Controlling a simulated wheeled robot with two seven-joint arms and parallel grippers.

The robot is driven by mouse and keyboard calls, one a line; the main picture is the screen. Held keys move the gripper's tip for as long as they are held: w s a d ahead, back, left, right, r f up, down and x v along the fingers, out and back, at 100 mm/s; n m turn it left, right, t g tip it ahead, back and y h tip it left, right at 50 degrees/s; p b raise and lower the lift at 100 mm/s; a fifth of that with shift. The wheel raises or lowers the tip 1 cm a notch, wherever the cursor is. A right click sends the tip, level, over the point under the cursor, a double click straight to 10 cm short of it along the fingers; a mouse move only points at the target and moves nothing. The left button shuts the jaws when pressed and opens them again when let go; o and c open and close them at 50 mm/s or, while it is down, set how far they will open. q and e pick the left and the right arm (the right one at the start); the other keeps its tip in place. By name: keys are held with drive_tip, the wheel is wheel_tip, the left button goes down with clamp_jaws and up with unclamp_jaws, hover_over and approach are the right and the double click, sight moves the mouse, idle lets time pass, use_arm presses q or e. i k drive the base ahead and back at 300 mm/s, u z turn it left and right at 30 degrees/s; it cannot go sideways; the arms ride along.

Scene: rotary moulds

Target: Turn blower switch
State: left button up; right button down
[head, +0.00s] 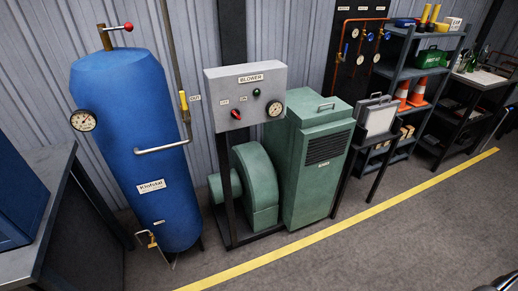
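The blower switch (236,114) is a small red knob on the front of a grey control box (222,84) labelled BLOWER, in the middle of the head view. Two small labels sit just above the knob, one to each side. The knob looks slanted, but it is too small to tell which label it points to. The box stands on a dark frame above the green blower (260,180). Neither gripper shows, and nothing touches the switch.
A blue tank (120,130) with a gauge and pipes stands left of the box. A green cabinet (318,165) stands right of it. A dark bench (60,215) is at the left edge. The floor (370,245) before the yellow line (345,228) is clear.

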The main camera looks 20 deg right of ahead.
sight(235, 113)
drive_tip(key=k, duration=0.65)
drive_tip(key=u, duration=0.65)
drive_tip(key=i, duration=1.6)
drive_tip(key=z, duration=0.45)
